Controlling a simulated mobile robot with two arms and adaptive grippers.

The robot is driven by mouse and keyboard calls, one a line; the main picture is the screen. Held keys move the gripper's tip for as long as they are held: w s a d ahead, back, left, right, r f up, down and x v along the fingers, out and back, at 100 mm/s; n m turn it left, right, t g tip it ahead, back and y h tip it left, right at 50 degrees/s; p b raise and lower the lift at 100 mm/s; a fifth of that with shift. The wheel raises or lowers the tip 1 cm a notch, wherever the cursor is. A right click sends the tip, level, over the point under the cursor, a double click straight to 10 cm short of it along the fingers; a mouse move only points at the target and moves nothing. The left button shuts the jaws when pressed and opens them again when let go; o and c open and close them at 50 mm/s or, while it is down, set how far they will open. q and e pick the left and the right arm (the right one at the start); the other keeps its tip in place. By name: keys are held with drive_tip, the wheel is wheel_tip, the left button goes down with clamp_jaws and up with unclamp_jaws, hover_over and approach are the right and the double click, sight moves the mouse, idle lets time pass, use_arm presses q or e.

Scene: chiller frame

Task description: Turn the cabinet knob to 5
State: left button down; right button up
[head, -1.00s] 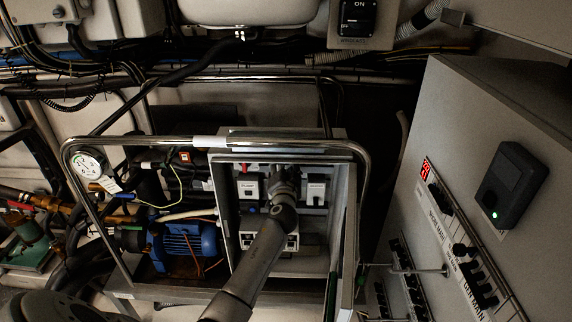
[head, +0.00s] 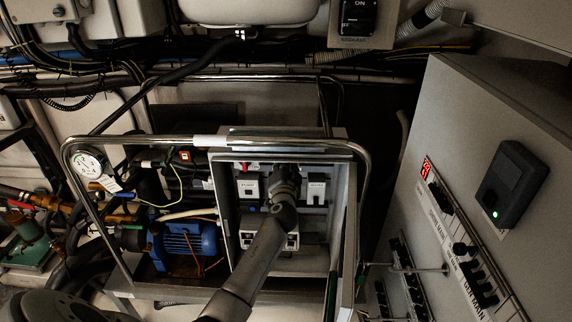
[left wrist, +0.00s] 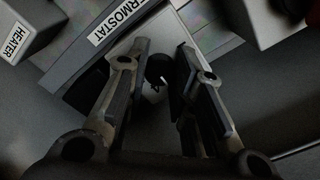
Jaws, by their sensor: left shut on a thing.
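The open cabinet (head: 226,210) stands in the middle of the head view, and my left arm reaches into it from below. My left gripper (head: 284,172) is inside it, and its own wrist hides the knob there. In the left wrist view, my left gripper (left wrist: 158,72) has a finger on each side of a small dark round knob (left wrist: 157,66) and is shut on it. A small white mark shows on the knob, but I cannot read its setting. A label ending in "THERMOSTAT" (left wrist: 117,22) is just beyond the fingers. My right gripper is not in view.
White boxes (head: 248,187) (head: 316,189) flank my gripper inside the cabinet. A metal tube rail (head: 120,142) runs around its front. A blue motor (head: 190,243) stands to the left. A grey switch panel (head: 455,130) is at the right. A "HEATER" label (left wrist: 14,43) shows in the wrist view.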

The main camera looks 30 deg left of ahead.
use_arm(q)
drive_tip(key=shift+m+p, duration=1.85)
drive_tip(key=shift+m, duration=6.75)
drive_tip(key=shift+f, duration=0.1)
drive_tip(key=c, duration=1.2)
unclamp_jaws()
drive_tip(key=shift+d, duration=0.1)
